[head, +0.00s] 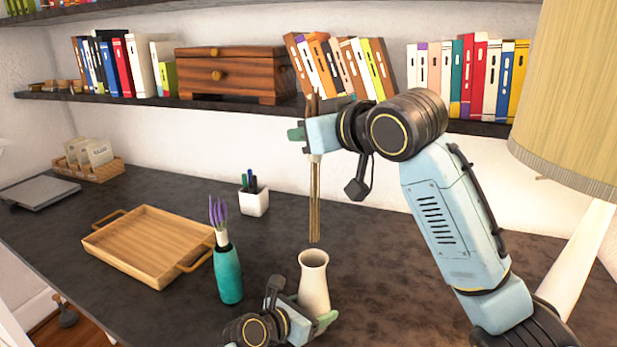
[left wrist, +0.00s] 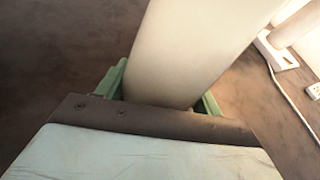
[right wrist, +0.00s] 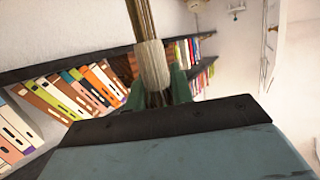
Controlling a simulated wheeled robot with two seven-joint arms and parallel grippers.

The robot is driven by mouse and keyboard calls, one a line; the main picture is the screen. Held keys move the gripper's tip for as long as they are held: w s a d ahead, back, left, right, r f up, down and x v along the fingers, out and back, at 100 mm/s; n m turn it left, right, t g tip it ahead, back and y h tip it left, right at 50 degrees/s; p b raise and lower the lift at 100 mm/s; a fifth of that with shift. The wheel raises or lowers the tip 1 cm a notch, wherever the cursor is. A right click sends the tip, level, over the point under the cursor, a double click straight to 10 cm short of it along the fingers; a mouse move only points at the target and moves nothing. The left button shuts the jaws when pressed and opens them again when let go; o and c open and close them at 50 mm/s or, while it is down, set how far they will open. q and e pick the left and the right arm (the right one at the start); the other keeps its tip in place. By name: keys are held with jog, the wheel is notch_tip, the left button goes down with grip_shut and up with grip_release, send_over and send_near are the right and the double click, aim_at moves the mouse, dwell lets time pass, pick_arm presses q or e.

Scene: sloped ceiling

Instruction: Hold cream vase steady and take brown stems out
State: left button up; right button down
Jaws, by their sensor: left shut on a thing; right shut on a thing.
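The cream vase (head: 313,279) stands upright on the dark desk. My left gripper (head: 322,318) is shut on its lower body; the left wrist view shows the vase (left wrist: 190,50) between the green fingers (left wrist: 160,92). My right gripper (head: 305,134) is shut on the brown stems (head: 315,205), which hang upright with their lower ends just above the vase mouth, apart from it. In the right wrist view the stems (right wrist: 142,20) have a pale wrap (right wrist: 152,65) between the green fingers (right wrist: 155,90). The inside of the vase is mostly hidden.
A teal bottle (head: 228,272) with purple stems stands left of the vase. Further left is a wooden tray (head: 150,245); a white pen cup (head: 254,200) is behind. A shelf (head: 150,101) with books and a drawer box runs above. A lamp (head: 578,255) stands at right.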

aim_at(309, 107)
jog(key=shift+r, duration=2.15)
pick_arm(q)
jog(key=o, duration=1.4)
jog(key=shift+c, duration=0.2)
jog(key=shift+s, duration=0.1)
jog(key=v, duration=1.2)
jog(key=shift+a, duration=0.1)
